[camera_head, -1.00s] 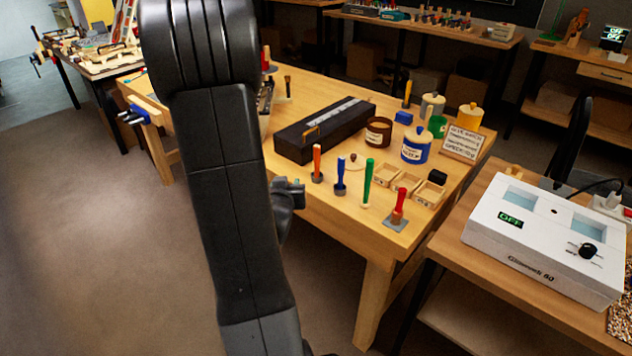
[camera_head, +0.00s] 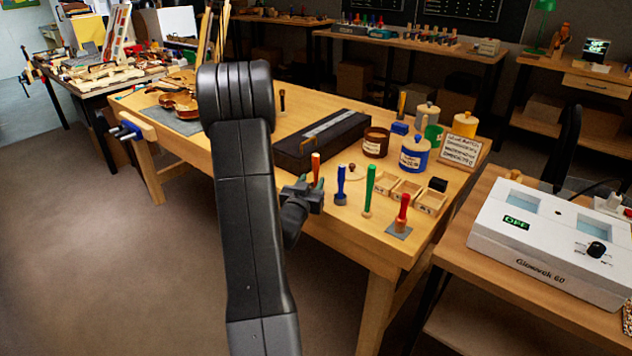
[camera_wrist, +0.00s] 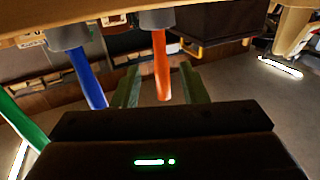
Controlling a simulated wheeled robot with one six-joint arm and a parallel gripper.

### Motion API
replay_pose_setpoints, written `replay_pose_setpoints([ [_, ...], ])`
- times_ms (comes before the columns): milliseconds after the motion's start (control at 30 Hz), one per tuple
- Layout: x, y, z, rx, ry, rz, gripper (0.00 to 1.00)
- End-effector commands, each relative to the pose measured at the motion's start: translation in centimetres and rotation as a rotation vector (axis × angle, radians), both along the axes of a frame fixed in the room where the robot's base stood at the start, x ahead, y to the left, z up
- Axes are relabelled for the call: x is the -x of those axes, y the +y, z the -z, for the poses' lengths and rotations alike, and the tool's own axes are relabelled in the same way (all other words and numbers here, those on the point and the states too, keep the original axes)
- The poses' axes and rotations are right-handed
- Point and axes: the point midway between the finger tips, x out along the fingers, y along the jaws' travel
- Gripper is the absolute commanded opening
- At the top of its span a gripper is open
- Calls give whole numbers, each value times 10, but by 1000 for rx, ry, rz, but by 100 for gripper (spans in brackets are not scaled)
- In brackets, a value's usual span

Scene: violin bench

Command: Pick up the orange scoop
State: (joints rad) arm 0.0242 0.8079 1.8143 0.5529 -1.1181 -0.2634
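The orange scoop (camera_head: 316,168) stands upright near the front edge of the wooden bench, with its orange handle up. Its lower part is hidden behind my gripper (camera_head: 309,186) in the head view. In the wrist view the picture is turned over, and the orange handle (camera_wrist: 161,62) hangs down between the two green fingers of my gripper (camera_wrist: 162,90). The fingers are apart, with a gap on each side of the handle. I cannot tell how deep the handle sits between them.
A blue-handled tool (camera_head: 341,184), a green-handled one (camera_head: 369,190) and a red-handled one (camera_head: 402,214) stand to the right. A dark case (camera_head: 322,138) lies behind. Small wooden boxes (camera_head: 430,200) and several jars stand further right. A white device (camera_head: 550,235) sits on the right table.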

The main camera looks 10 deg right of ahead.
Motion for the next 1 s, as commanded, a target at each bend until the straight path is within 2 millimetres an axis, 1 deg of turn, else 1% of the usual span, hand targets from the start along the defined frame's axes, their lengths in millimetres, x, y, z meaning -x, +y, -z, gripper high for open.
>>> replay_pose_setpoints([
  [167,-13,-8,-6,0,-1,1,39],
  [300,-32,-17,-13,1,-2,1,39],
  [400,-42,-23,-10,0,0,1,39],
  [500,-47,-25,-10,0,0,-1,39],
  [700,-48,-25,-10,0,0,-1,39],
  [767,-48,-25,-10,0,0,-1,29],
  [900,-47,-25,-10,0,0,-1,2],
  [933,-47,-25,-10,0,0,-1,0],
  [1000,-47,-25,-10,0,-1,-1,0],
])
